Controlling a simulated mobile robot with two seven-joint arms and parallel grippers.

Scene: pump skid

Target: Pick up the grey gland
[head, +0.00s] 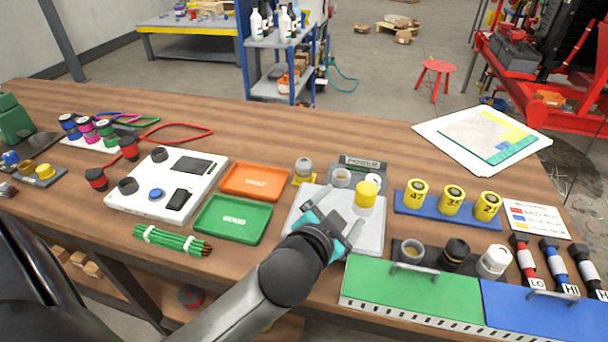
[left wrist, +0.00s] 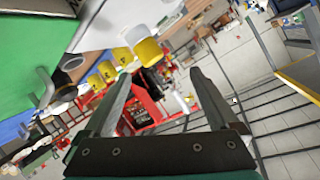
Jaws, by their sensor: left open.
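A grey domed piece (head: 303,168) stands on a small yellow base behind the white tray. I cannot tell for sure which grey one is the gland. My left gripper (head: 346,222) is open and empty over the white tray (head: 296,213), between the two grey pieces and apart from both. In the left wrist view its open fingers (left wrist: 160,76) have nothing between them. My right gripper is not in view.
A yellow cylinder (head: 366,194) stands close beyond my left gripper. Orange (head: 255,181) and green (head: 233,219) trays lie to the left. Yellow numbered cylinders stand on a blue strip (head: 466,217). Green (head: 400,290) and blue (head: 550,312) lidded boxes line the front edge.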

